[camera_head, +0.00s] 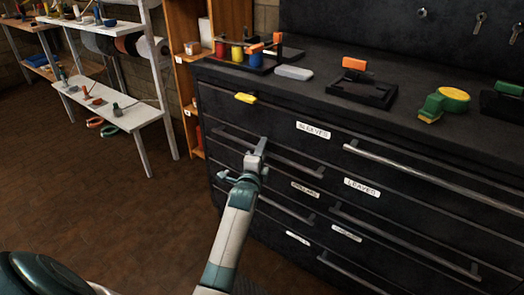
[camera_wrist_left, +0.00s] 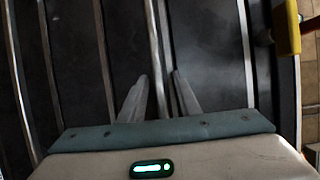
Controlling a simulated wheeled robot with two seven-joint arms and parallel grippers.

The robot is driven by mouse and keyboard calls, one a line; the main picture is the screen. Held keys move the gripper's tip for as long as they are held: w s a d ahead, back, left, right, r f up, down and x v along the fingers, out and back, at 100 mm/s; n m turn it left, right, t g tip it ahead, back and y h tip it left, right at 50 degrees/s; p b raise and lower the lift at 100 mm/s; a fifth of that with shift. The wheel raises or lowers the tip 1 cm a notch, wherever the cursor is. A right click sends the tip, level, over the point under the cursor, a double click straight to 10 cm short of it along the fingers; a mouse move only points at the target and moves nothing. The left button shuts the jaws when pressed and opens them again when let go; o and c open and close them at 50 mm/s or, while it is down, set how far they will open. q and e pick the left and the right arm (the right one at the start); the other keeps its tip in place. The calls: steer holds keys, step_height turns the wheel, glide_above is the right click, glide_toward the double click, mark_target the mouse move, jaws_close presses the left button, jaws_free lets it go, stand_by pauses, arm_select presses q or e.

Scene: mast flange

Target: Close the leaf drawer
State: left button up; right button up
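The drawer labelled LEAVES (camera_head: 362,188) is in the right part of the dark cabinet, with long bar handles above and below its label. I cannot tell how far it stands out. My left gripper (camera_head: 258,147) is in front of the cabinet's left part, by the bar handle (camera_head: 290,160) below the SLEEVES label (camera_head: 313,130). In the left wrist view its two fingers (camera_wrist_left: 160,77) are spread, with a thin bar running between them. Whether they touch it is unclear. My right gripper is out of view.
A yellow piece (camera_head: 245,97) sticks out at the cabinet's upper left. A coloured-pot rack, a grey block (camera_head: 294,73), an orange-topped black holder (camera_head: 362,90) and a yellow-green tape dispenser (camera_head: 446,103) stand on top. White shelves (camera_head: 110,110) stand left; the floor between is clear.

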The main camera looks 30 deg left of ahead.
arm_select(q)
steer(key=shift+s, duration=0.1)
steer(key=shift+s+d, duration=0.15)
steer(key=shift+s, duration=0.3)
steer(key=p+v, duration=0.2)
steer(key=v, duration=1.4)
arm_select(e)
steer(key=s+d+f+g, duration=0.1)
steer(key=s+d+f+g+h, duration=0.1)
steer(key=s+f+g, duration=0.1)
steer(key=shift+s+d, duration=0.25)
arm_select(q)
steer(key=shift+s+d, duration=0.1)
steer(key=shift+s, duration=0.05)
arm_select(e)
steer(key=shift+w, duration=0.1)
